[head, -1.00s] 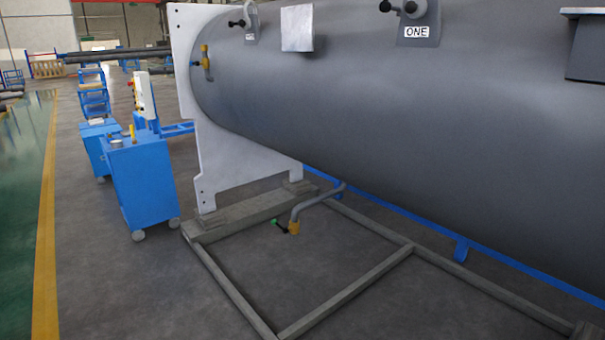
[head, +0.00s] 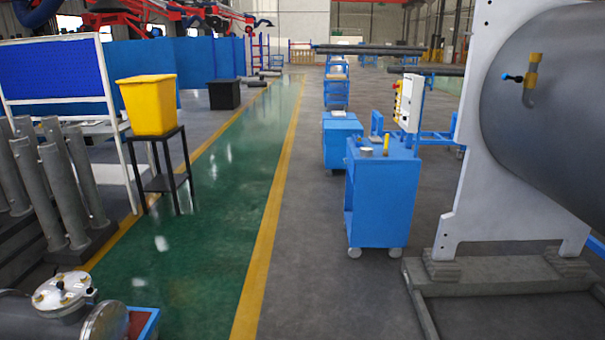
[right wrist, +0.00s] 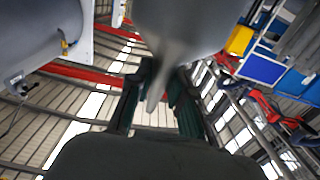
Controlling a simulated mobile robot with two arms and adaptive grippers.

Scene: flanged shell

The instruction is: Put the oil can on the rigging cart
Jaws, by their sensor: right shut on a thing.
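In the right wrist view my right gripper (right wrist: 160,88) is shut on a grey thing with a rounded body and a tapering spout (right wrist: 180,30), which looks like the oil can. Its spout passes between the dark fingers, and much of its body runs out of the picture. In the head view a blue cart (head: 382,205) on casters stands right of centre; I cannot tell for sure that it is the rigging cart. A small round tin (head: 366,152) and a yellow item (head: 387,144) are on its top. Neither gripper shows in the head view.
The large grey shell (head: 550,120) with its white end plate (head: 470,170) and floor frame (head: 500,270) stands at the right. A second blue box (head: 340,138) is behind the cart. A yellow bin (head: 148,104) on a black stand is at the left.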

